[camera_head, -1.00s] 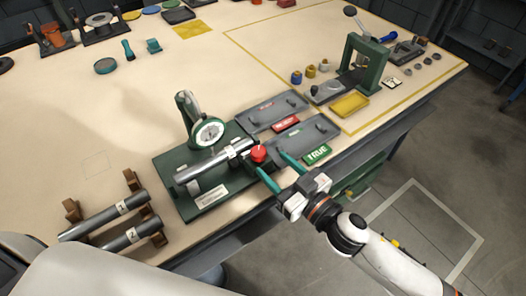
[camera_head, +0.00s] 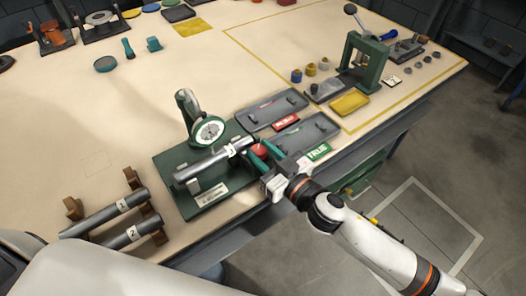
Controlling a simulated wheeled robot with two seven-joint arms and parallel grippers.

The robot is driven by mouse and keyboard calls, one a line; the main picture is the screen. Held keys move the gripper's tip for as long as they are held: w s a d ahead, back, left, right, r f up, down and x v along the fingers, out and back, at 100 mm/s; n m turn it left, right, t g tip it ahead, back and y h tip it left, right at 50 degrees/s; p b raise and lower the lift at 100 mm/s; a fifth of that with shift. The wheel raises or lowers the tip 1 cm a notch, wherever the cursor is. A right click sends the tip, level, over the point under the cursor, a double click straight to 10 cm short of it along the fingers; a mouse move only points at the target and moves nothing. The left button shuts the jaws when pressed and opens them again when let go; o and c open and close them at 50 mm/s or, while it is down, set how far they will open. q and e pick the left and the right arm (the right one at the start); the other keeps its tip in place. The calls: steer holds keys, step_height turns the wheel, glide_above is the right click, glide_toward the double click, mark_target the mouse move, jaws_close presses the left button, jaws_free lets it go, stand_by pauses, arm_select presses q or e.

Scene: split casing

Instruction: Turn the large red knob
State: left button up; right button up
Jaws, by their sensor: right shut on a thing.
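The large red knob (camera_head: 259,150) sits at the right end of a metal shaft (camera_head: 214,160) on a dark green fixture (camera_head: 165,171). A round dial gauge (camera_head: 208,131) stands on the fixture behind the shaft. My right gripper (camera_head: 260,153) comes in from the lower right, and its teal fingers are shut on the knob, one on each side. The fingers hide part of the knob. My left gripper is not in view.
Two grey trays (camera_head: 276,110) lie behind and right of the fixture, with a red sign (camera_head: 285,122) and a green TRUE sign (camera_head: 317,152). Two numbered shafts (camera_head: 119,206) rest on brown supports at the lower left. A green press (camera_head: 362,60) stands farther back.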

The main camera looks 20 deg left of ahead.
steer(key=shift+s+a+m+t+h, duration=0.2)
steer(key=shift+m+t+h, duration=0.3)
steer(key=shift+m+t, duration=0.25)
steer(key=shift+f+m+t+h+b, duration=0.1)
steer(key=shift+m+t+h+b, duration=0.25)
steer(key=shift+t+h, duration=0.1)
steer(key=shift+s+a+m+t+h+b, duration=0.1)
steer(key=shift+m+t+h+b, duration=0.6)
steer(key=shift+m+t+h, duration=0.15)
steer(key=shift+m+t+h+b, duration=0.45)
steer(key=shift+t+h, duration=0.1)
steer(key=shift+h, duration=0.25)
steer(key=o, duration=1)
steer(key=shift+c, duration=0.2)
